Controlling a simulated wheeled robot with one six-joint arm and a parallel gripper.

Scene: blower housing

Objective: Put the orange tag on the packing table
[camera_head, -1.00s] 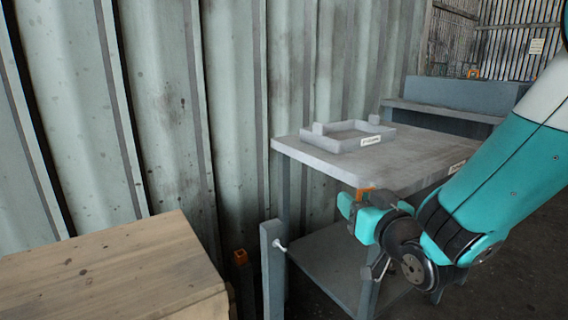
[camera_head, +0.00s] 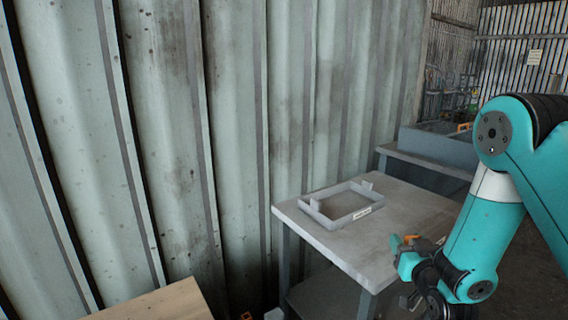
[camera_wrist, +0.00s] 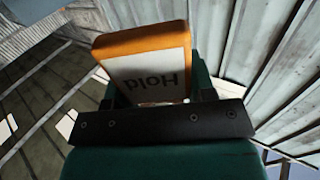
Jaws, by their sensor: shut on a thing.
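The orange tag (camera_wrist: 140,38) has a pale face with the word "Hold" on it, upside down in the wrist view. My gripper (camera_wrist: 150,97) is shut on the tag. In the head view my gripper (camera_head: 408,256) is at the near right edge of a grey table (camera_head: 405,212), with a bit of the orange tag (camera_head: 408,239) showing at its tip. I cannot tell whether the tag touches the table. A sign on the table is too small to read, so I cannot tell from it which table this is.
A shallow grey tray (camera_head: 328,219) with a small label lies on the table's far left part. The table's right part is bare. A wooden surface (camera_head: 165,303) is at the bottom left. A second grey bench (camera_head: 435,145) stands behind. A corrugated metal wall (camera_head: 150,130) runs along the left.

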